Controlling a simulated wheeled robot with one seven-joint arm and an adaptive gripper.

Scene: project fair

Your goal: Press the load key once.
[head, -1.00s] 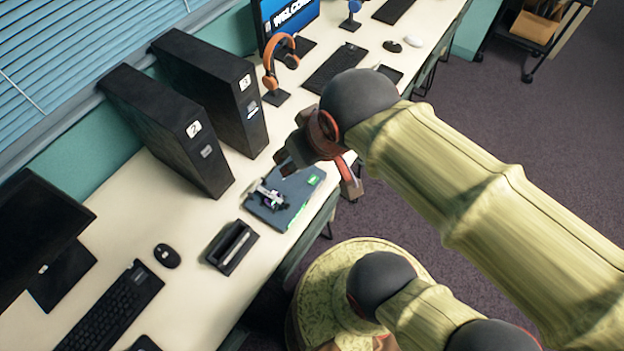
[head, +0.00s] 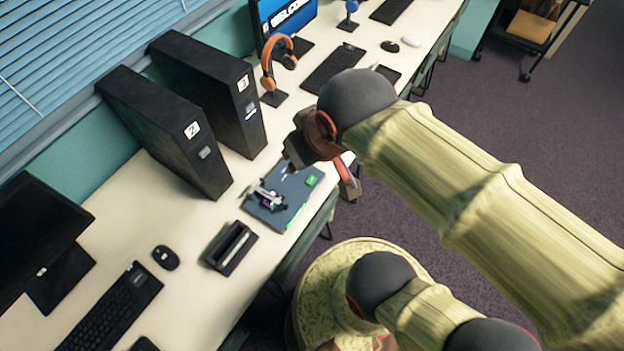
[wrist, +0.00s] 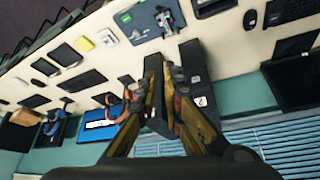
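A dark flat panel (head: 270,215) lies near the desk's front edge in the head view. A small green key (head: 312,180) is on its upper right part, and a grey and purple device (head: 265,196) is on its left part. No lettering is readable, so I cannot confirm the key's name. The panel also shows in the wrist view (wrist: 144,35), with the green patch (wrist: 126,18) near its corner. My gripper (head: 322,165) is above and beyond the panel, apart from the key. In the wrist view its fingers (wrist: 161,70) converge; whether their tips meet is unclear.
Two black towers marked 2 (head: 170,135) and 3 (head: 222,95) stand behind the panel. Orange headphones (head: 268,70) on a stand are beyond my gripper. A black tray (head: 230,247), mouse (head: 165,257) and keyboard (head: 110,310) lie nearer. Pale desk surface is clear between them.

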